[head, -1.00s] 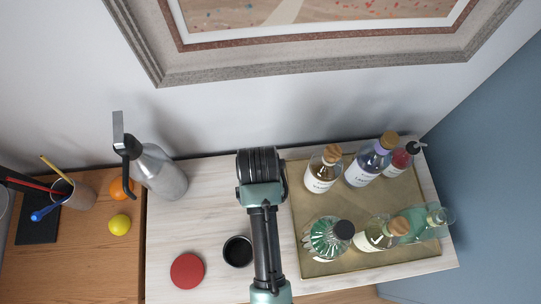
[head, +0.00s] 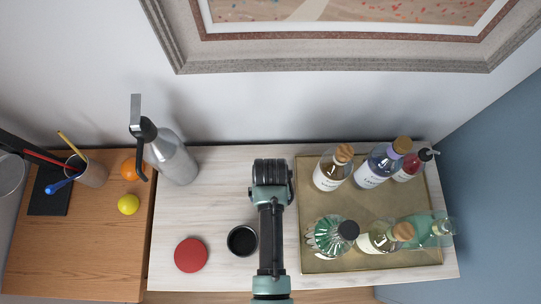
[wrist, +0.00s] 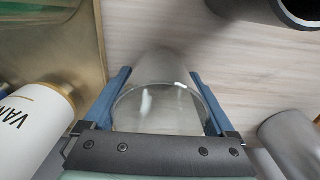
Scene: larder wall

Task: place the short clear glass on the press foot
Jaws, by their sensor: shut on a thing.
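My gripper (wrist: 165,108) is shut on a short clear glass (wrist: 160,120), its blue fingers on either side of it in the wrist view. The glass hangs over the pale wooden top; its height above the wood is hard to judge. In the head view my arm hides the gripper and the glass, left of the tray. A flat dark plate (head: 49,192) at the far left, under a dark arm-like part at the picture's edge, may be the press foot. I cannot tell for sure.
Right of my arm, a tray (head: 318,265) bears several bottles. Left of it stand a black cup (head: 242,241), a red disc (head: 191,255) and a tall silver bottle (head: 172,160). An orange (head: 129,169), a lemon (head: 128,205) and a pen cup (head: 92,172) are near the plate.

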